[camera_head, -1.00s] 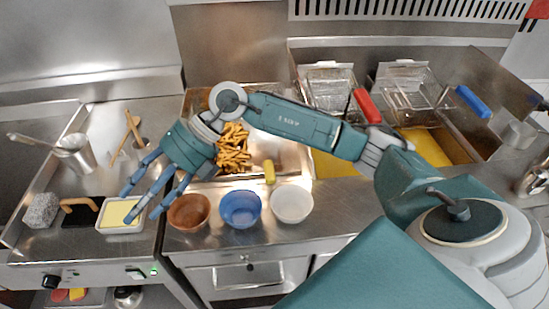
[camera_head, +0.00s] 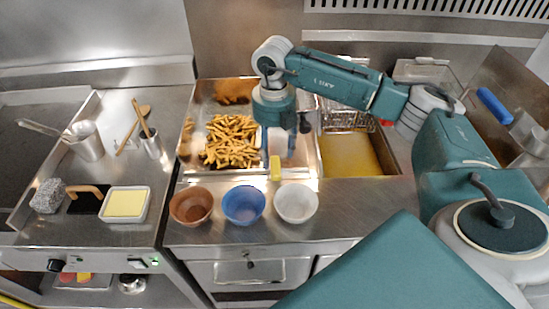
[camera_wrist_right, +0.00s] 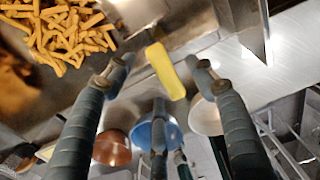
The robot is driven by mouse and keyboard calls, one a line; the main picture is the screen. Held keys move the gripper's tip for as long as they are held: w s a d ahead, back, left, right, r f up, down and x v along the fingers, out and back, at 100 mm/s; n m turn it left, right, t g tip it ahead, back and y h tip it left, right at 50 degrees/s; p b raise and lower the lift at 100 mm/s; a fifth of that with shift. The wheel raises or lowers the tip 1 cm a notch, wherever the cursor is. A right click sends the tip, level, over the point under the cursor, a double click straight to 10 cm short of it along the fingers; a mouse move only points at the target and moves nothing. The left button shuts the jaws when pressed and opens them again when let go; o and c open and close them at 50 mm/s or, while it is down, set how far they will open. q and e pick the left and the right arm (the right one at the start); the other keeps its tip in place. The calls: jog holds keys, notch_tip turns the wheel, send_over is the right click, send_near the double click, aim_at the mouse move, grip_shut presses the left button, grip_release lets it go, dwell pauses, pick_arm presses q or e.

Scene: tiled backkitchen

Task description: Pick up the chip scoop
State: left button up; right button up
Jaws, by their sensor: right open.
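The rest of the scoop is mostly hidden by my gripper in the head view. My right gripper (camera_head: 278,142) points down over the tray, just behind the handle. In the right wrist view the yellow scoop handle (camera_wrist_right: 165,70) shows between the spread fingers of my right gripper (camera_wrist_right: 160,63). The fingers are open, and I see no clear contact with the handle. My left gripper is not in view.
The tray holds a pile of chips (camera_head: 230,140). A brown bowl (camera_head: 191,206), a blue bowl (camera_head: 243,205) and a white bowl (camera_head: 296,203) stand along the counter in front. A fryer with yellow oil (camera_head: 350,155) and baskets lies to the right.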

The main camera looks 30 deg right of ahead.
aim_at(273, 161)
jog(key=f, duration=0.1)
jog(key=f+p, duration=0.1)
jog(key=f, duration=0.1)
jog(key=shift+w+f+p, duration=0.3)
jog(key=shift+p, duration=0.05)
jog(key=shift+f, duration=0.45)
jog(key=shift+c, duration=0.5)
jog(key=shift+r, duration=0.1)
grip_shut()
